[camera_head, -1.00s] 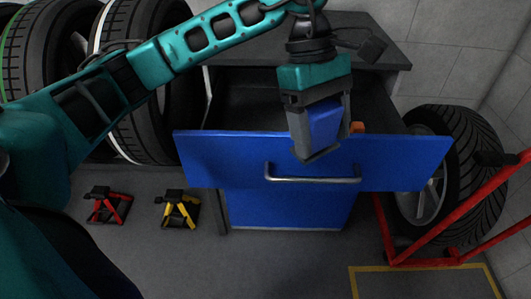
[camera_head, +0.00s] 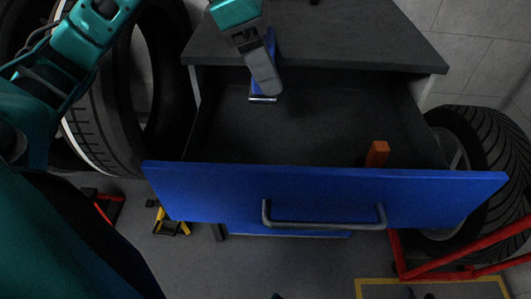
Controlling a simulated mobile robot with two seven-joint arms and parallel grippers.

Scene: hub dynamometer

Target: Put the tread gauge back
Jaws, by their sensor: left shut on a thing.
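The tread gauge (camera_head: 257,92) is a blue piece with a pale metal edge, mostly hidden by the gripper. My left gripper (camera_head: 262,82) is shut on it and points down over the open drawer, toward its back and left of centre. I cannot tell whether the gauge touches the drawer floor. The drawer (camera_head: 325,194) has a wide blue front with a metal bar handle and a dark inside. It is pulled well out from under the dark cabinet top (camera_head: 345,42). My right gripper is not in view.
A small orange block (camera_head: 377,153) stands in the drawer near the front right. The rest of the drawer floor looks bare. Tyres stand at the left (camera_head: 100,125) and right (camera_head: 490,150). A red frame (camera_head: 465,252) is at lower right; red and yellow stands (camera_head: 170,222) are at lower left.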

